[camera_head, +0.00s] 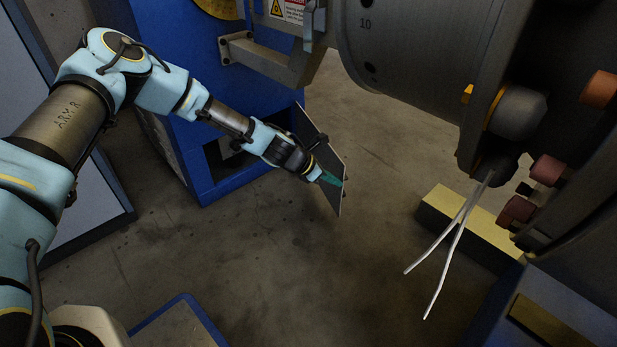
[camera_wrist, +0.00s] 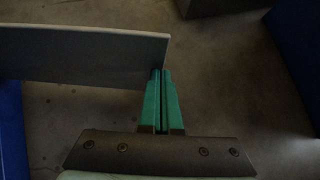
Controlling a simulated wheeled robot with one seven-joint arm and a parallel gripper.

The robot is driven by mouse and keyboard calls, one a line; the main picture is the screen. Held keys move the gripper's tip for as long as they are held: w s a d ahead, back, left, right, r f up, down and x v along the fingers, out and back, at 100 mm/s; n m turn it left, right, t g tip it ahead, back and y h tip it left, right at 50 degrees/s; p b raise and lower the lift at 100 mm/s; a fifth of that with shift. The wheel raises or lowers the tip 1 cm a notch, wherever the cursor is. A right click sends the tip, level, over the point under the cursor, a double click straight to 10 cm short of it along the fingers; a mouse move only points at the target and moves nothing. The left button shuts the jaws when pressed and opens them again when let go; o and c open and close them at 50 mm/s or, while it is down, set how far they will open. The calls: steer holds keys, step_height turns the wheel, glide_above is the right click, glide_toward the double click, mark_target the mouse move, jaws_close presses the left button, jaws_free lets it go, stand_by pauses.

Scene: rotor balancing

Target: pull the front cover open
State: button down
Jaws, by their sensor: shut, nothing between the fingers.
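A flat dark grey panel (camera_head: 328,160), which looks like the front cover, stands on edge, angled out from the blue cabinet (camera_head: 190,125). The cabinet has a dark opening (camera_head: 228,155) low on its face. My gripper (camera_head: 337,182) is shut and empty, with its green fingers in front of the panel near its free end. In the wrist view the panel (camera_wrist: 75,52) fills the upper left, and the closed fingertips (camera_wrist: 160,75) lie at its right end. I cannot tell whether they touch it. The hinge side is not clearly visible.
A large grey machine drum (camera_head: 415,55) overhangs at the upper right, with white cables (camera_head: 445,240) hanging below. A yellowish block (camera_head: 470,225) lies on the floor there. A blue-edged plate (camera_head: 180,325) is at the bottom. The concrete floor (camera_head: 270,245) between is clear.

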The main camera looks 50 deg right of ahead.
steer(key=s+d+n+t, duration=0.1)
steer(key=s+d+n, duration=0.1)
steer(key=d, duration=0.5)
steer(key=shift+s+t+h+p, duration=0.3)
steer(key=shift+s+p, duration=0.05)
steer(key=shift+s, duration=0.1)
